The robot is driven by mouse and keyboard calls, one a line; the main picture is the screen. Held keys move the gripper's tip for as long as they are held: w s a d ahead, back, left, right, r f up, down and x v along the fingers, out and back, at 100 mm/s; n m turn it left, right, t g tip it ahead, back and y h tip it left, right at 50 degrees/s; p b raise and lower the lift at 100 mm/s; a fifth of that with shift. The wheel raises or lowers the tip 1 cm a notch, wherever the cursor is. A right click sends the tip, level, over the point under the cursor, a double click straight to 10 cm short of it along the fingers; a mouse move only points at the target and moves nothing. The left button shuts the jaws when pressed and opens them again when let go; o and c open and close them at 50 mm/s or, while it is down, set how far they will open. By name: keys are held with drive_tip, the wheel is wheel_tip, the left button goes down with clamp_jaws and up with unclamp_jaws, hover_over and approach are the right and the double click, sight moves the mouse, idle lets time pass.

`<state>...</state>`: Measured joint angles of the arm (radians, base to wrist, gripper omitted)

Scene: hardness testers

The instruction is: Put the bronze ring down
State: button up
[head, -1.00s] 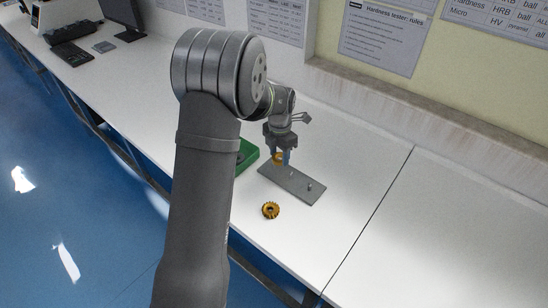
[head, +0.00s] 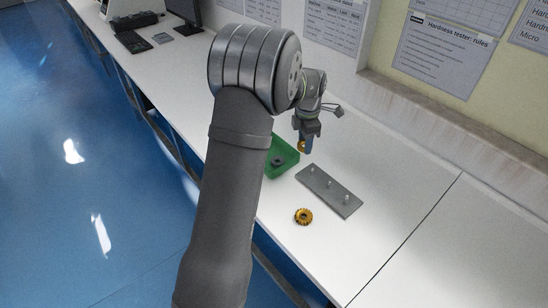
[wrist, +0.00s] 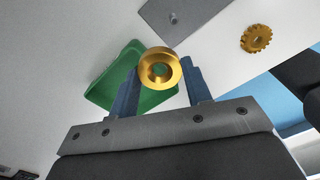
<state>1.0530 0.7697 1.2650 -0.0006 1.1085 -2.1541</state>
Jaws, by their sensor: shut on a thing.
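The bronze ring (wrist: 160,68) is gripped between the blue fingertips of my gripper (wrist: 160,80) in the wrist view. In the head view my gripper (head: 306,146) holds the ring (head: 301,146) up near the right rim of the green tray (head: 284,170), beyond the far end of the grey plate (head: 345,205). The ring's hole shows in the wrist view, with the green tray (wrist: 112,98) behind it. The plate has three upright pegs, and none carries a ring. The ring's exact height above the bench is hard to tell.
A golden toothed gear (head: 303,217) lies on the white bench in front of the plate; it also shows in the wrist view (wrist: 256,38). A dark round piece (head: 278,161) lies in the green tray. The bench right of the plate is clear, up to a wall.

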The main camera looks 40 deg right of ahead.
drive_tip(key=shift+m, duration=0.6)
drive_tip(key=w+a+f, duration=0.1)
drive_tip(key=w+f, duration=0.1)
drive_tip(key=w, duration=0.3)
drive_tip(key=w+a+f, duration=0.1)
drive_tip(key=w+f, duration=0.1)
drive_tip(key=w, duration=0.4)
drive_tip(key=w+a+f, duration=0.2)
drive_tip(key=w+f, duration=0.1)
drive_tip(key=w, duration=0.2)
drive_tip(key=shift+w, duration=0.25)
drive_tip(key=shift+f, duration=2.1)
drive_tip(key=shift+f, duration=0.2)
drive_tip(key=o, duration=0.9)
drive_tip(key=shift+c, duration=0.2)
drive_tip(key=shift+r, duration=0.1)
wheel_tip(320, 180, up, 12)
